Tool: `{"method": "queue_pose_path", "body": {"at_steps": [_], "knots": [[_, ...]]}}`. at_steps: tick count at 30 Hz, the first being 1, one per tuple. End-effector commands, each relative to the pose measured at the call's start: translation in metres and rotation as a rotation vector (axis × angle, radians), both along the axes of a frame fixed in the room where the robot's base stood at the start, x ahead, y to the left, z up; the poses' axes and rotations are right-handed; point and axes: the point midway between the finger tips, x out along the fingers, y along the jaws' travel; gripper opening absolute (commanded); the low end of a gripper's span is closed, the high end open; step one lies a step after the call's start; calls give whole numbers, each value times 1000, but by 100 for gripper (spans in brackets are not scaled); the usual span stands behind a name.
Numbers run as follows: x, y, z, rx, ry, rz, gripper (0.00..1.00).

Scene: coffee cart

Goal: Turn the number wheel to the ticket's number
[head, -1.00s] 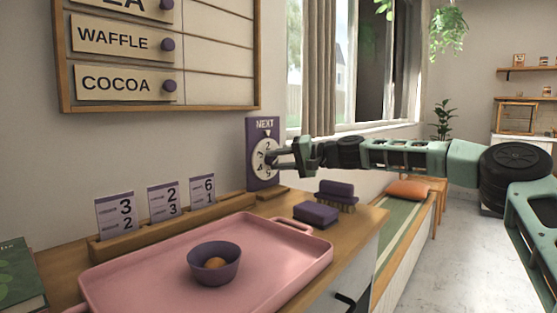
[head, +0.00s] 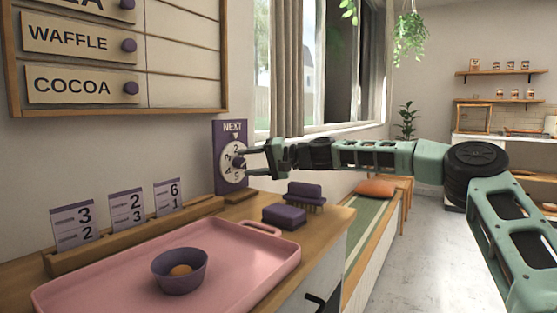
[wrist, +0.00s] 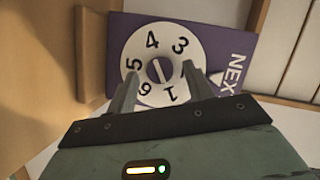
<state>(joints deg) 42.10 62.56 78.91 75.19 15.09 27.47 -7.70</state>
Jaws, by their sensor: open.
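The number wheel (head: 229,172) is a white disc on a purple stand (head: 227,129) marked NEXT, with a white pointer above it. In the head view the 2 is at the top by the pointer. In the wrist view the wheel (wrist: 162,51) shows 3, 4, 5, 6 and 1; my right finger covers the rest. Its purple centre knob (wrist: 160,70) lies between the fingertips. My gripper (head: 245,161) is open, fingers apart on both sides of the knob (wrist: 165,77). Three tickets stand at left: 3 over 2 (head: 76,223), 2 over 3 (head: 126,208), and 6 over 1 (head: 168,197).
A menu board (head: 180,108) hangs above. A bench with an orange cushion (head: 375,188) is beyond the counter.

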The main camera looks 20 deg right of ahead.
Motion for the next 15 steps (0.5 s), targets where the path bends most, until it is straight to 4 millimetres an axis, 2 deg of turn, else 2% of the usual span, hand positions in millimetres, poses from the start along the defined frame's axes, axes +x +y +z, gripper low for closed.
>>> {"method": "queue_pose_path", "body": {"at_steps": [15], "knots": [[-63, -97, 19, 0, 0, -5, 52]]}}
